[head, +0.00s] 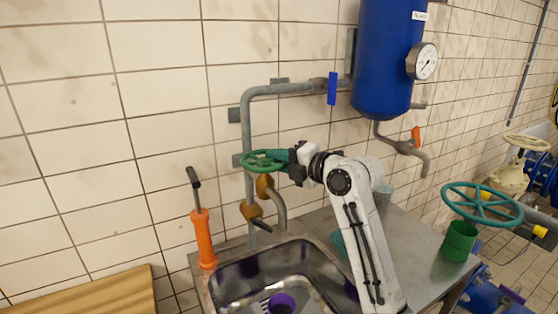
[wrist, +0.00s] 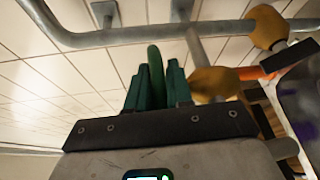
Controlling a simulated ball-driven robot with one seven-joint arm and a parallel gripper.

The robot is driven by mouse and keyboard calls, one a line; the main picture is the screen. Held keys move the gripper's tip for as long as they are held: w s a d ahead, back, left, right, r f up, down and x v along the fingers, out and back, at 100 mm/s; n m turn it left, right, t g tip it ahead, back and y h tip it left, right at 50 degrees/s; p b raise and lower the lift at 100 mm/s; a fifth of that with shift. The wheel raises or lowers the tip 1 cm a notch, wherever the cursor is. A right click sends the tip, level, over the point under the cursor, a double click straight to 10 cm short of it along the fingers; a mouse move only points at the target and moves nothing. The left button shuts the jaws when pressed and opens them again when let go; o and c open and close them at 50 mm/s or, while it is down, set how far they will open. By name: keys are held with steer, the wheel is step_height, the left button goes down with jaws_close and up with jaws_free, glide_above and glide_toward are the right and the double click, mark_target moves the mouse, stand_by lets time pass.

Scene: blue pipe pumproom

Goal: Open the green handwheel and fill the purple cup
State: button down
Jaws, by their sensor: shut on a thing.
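The green handwheel (head: 258,162) sits on the grey wall pipe, left of my arm in the head view. My gripper (head: 286,160) is shut on the wheel's right side. In the wrist view the green rim (wrist: 156,77) stands between my two dark green fingers. The purple cup (head: 281,304) is in the steel sink, cut off by the bottom edge of the head view. A bent spout pipe (head: 278,204) with brass-coloured fittings (head: 250,211) hangs beside the wall pipe above the sink. I see no water coming out.
An orange hand pump (head: 204,238) stands left of the sink (head: 227,283). A green cup (head: 460,241) stands on the counter's right side, near a large teal handwheel (head: 482,204). A blue tank (head: 388,60) with a gauge (head: 422,62) hangs above.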

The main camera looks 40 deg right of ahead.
steer(key=shift+s+a+f+m+g+h+b, duration=0.1)
steer(key=shift+s+a+m+g+h+b, duration=0.1)
steer(key=shift+m+h, duration=0.8)
steer(key=shift+s+a+f+m+g+h+b, duration=0.15)
steer(key=shift+m+h, duration=0.5)
steer(key=shift+h, duration=0.7)
steer(key=shift+s+a+m+g+h+b, duration=0.1)
steer(key=shift+s+a+m+h, duration=0.1)
steer(key=shift+m+h, duration=0.8)
steer(key=c, duration=1.1)
jaws_free()
steer(key=shift+r, duration=0.1)
steer(key=b+v, duration=0.1)
steer(key=v, duration=0.9)
steer(key=shift+s+a, duration=0.2)
steer(key=shift+s, duration=0.2)
